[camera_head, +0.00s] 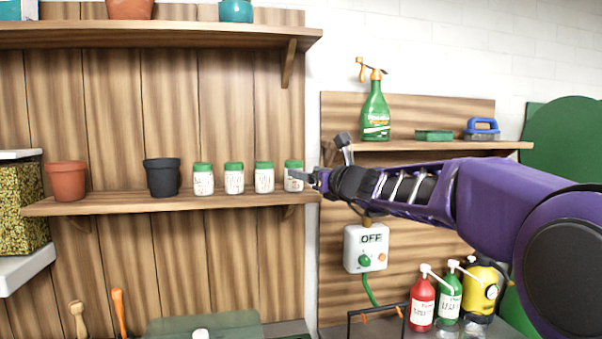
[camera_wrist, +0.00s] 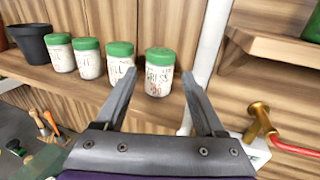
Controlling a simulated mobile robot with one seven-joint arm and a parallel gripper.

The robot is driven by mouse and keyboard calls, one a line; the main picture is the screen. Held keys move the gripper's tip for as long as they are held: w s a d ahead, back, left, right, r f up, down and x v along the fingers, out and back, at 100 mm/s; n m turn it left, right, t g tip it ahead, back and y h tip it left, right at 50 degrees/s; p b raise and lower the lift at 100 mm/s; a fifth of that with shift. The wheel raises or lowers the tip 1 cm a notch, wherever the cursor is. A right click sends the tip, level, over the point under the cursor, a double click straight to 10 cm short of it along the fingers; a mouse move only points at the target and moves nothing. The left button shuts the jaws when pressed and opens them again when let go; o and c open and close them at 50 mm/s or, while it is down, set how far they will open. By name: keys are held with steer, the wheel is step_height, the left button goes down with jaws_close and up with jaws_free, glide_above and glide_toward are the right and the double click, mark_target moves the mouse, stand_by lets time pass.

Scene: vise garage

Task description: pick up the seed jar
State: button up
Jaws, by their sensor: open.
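Several white jars with green lids stand upright in a row on the lower wooden shelf. The rightmost jar (camera_head: 293,175) is at the shelf's right end, and it also shows in the wrist view (camera_wrist: 159,75). Its label is too blurred to read surely, so I cannot tell which jar is the seed jar. My gripper (camera_head: 307,177) is at that rightmost jar and partly covers it in the head view. In the wrist view my gripper (camera_wrist: 158,80) is open, with the rightmost jar framed between its two fingers. I cannot tell whether the fingers touch it.
The neighbouring jar (camera_wrist: 121,64) stands close to the left finger. A black pot (camera_head: 162,177) and a terracotta pot (camera_head: 67,180) stand farther left on the shelf (camera_head: 110,205). A brass tap (camera_wrist: 259,120) is right of my gripper. A switch box (camera_head: 366,248) hangs below my arm.

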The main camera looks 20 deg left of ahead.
mark_target(297, 163)
steer(key=shift+p+x, duration=1.45)
steer(key=shift+x, duration=2.6)
steer(key=shift+f, duration=0.15)
jaws_close()
steer(key=shift+s+d+r, duration=0.1)
steer(key=shift+s+r, duration=0.1)
steer(key=shift+r, duration=0.7)
step_height(297, 163, up, 10)
steer(key=shift+f, duration=0.15)
steer(key=s+d+b, duration=0.3)
steer(key=s+d, duration=0.2)
steer(key=s, duration=0.3)
steer(key=s+d+b, duration=0.3)
steer(key=s+d, duration=0.2)
steer(key=s, duration=0.3)
steer(key=shift+s+d+b, duration=0.15)
steer(key=shift+s+b, duration=0.15)
steer(key=shift+s, duration=0.1)
